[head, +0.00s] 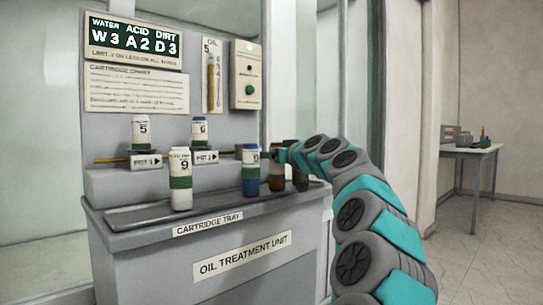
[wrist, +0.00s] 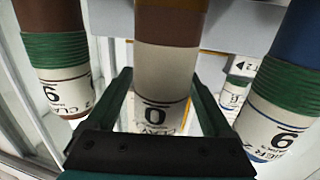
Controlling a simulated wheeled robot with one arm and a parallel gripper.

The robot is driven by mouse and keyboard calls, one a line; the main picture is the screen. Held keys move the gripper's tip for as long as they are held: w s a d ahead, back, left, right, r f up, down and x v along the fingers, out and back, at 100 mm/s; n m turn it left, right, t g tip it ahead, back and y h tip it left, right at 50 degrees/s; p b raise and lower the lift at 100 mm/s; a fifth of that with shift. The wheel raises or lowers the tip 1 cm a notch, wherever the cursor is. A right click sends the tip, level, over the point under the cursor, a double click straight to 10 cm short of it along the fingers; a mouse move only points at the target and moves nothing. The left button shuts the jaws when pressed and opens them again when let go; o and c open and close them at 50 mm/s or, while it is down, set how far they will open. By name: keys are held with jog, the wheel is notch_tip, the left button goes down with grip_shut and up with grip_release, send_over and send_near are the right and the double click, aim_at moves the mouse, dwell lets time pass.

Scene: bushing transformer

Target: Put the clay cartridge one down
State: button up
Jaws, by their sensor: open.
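A clay cartridge (wrist: 165,65) with a brown body and a white label is between the fingers of my gripper (wrist: 161,82) in the wrist view. Its label reads "CLAY" and a large 0, upside down; the cartridge number is not readable. My gripper is open around it. A second brown clay cartridge (wrist: 55,55), with a green band and a 9, is at the left. In the head view the brown cartridges (head: 276,172) (head: 300,180) stand at the right end of the cartridge tray (head: 140,215), partly hidden by my arm.
A blue cartridge (head: 250,172) is beside the brown ones, and shows at the right in the wrist view (wrist: 285,90). A white-and-green cartridge (head: 180,180) stands farther left. Two more cartridges (head: 138,131) (head: 200,131) are at the pots behind. The tray's left end is clear.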

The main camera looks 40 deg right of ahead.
jog(key=s+a, duration=0.1)
jog(key=s, duration=1.1)
jog(key=shift+a+r+b, duration=0.15)
jog(key=shift+r+b, duration=0.25)
jog(key=shift+r, duration=0.05)
